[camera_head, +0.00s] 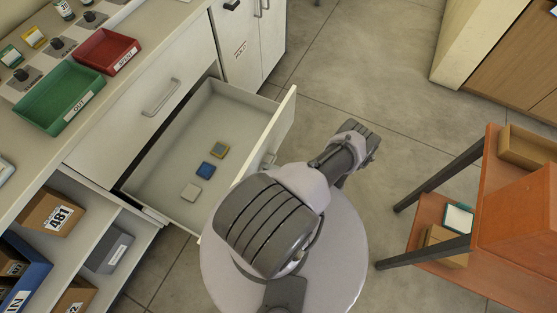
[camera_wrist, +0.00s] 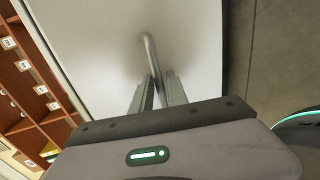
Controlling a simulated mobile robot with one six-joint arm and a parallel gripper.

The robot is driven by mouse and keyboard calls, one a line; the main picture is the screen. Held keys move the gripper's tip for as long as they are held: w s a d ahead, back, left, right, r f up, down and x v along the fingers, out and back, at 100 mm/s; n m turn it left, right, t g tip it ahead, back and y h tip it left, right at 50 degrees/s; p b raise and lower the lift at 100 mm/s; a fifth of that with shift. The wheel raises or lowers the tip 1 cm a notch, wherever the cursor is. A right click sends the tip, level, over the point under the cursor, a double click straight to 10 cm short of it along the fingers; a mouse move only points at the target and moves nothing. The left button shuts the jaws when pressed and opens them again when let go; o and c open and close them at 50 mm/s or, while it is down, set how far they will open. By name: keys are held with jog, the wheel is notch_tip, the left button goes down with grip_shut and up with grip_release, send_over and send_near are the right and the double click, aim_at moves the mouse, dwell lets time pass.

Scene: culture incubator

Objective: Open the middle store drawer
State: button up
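A white store drawer (camera_head: 165,165) stands pulled well out of the cabinet in the head view, below a shut drawer front (camera_head: 140,115). Three small flat pieces lie in it: a yellowish one (camera_head: 219,150), a blue one (camera_head: 206,171) and a pale one (camera_head: 191,192). In the wrist view a white front panel (camera_wrist: 100,45) bears a grey bar handle (camera_wrist: 150,48). The fingers of my gripper (camera_wrist: 160,80) are on either side of the bar's near part and look closed on it. In the head view my arm hides the gripper.
A green tray (camera_head: 88,82) and a red tray (camera_head: 130,50) sit on the counter. Open shelves with boxes (camera_head: 52,212) are below left. An orange table (camera_head: 490,200) with dark legs stands right. Floor (camera_head: 370,60) is clear between.

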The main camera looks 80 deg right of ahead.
jog(key=p+v, duration=0.1)
jog(key=v, duration=1.6)
jog(key=shift+s, duration=0.2)
jog(key=shift+r, duration=0.1)
